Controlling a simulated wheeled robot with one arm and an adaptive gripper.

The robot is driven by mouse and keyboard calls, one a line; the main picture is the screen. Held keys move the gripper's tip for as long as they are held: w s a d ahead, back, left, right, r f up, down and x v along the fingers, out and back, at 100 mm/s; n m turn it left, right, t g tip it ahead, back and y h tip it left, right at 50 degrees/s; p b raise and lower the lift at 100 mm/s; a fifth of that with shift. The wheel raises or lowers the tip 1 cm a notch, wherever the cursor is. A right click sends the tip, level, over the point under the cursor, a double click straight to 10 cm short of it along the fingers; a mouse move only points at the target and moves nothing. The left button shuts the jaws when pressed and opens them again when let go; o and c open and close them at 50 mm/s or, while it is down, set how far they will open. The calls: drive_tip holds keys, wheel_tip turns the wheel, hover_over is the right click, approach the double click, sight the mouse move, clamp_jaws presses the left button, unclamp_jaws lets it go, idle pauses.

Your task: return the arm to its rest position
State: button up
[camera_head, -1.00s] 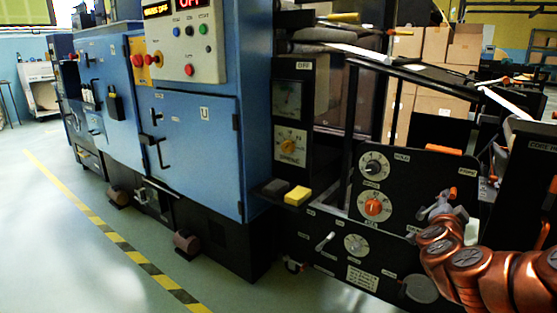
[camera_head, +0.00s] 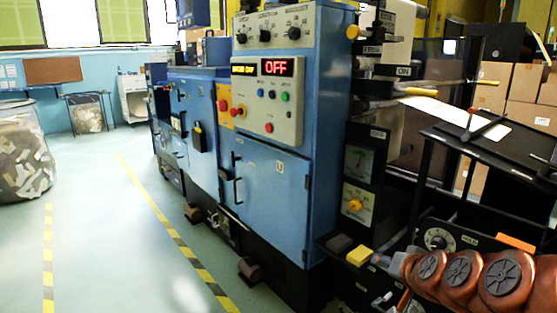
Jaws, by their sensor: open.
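My copper-coloured arm (camera_head: 463,272) reaches in from the lower right edge, in front of the machine's black lower panel. My gripper (camera_head: 382,261) is small and grey at the arm's left end. It appears just right of the yellow block (camera_head: 358,257) on the machine's ledge; I cannot tell whether they touch. The gripper is open, and nothing shows held in it. Its fingers are small and partly lost against the dark panel.
The blue machine (camera_head: 267,190) with its lit OFF display (camera_head: 278,67) fills the middle. A black sloping table (camera_head: 470,140) stands above my arm. Cardboard boxes (camera_head: 525,83) are stacked behind. Open floor (camera_head: 110,225) with yellow-black tape (camera_head: 170,232) lies left, beside a bin of scraps (camera_head: 22,160).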

drive_tip(key=s+a+r+n+g+y+p, duration=0.1)
drive_tip(key=s+a+r+n+g+p, duration=0.1)
drive_tip(key=s+a+r+g+p, duration=0.25)
drive_tip(key=s+a+r+n+g+p, duration=0.1)
drive_tip(key=s+a+r+p, duration=0.1)
drive_tip(key=s+a+p, duration=0.45)
drive_tip(key=s+d+r+n+g+h+p, duration=0.1)
drive_tip(key=s+r+g+p, duration=0.2)
drive_tip(key=s, duration=0.8)
drive_tip(key=s+d+r+n+g+h+p, duration=0.1)
drive_tip(key=s+d+r+g+p, duration=0.1)
drive_tip(key=s+r+g+p, duration=0.2)
drive_tip(key=s+r+p, duration=0.3)
drive_tip(key=s+r, duration=0.1)
drive_tip(key=s, duration=0.3)
drive_tip(key=shift+s+d, duration=0.15)
drive_tip(key=shift+r, duration=0.1)
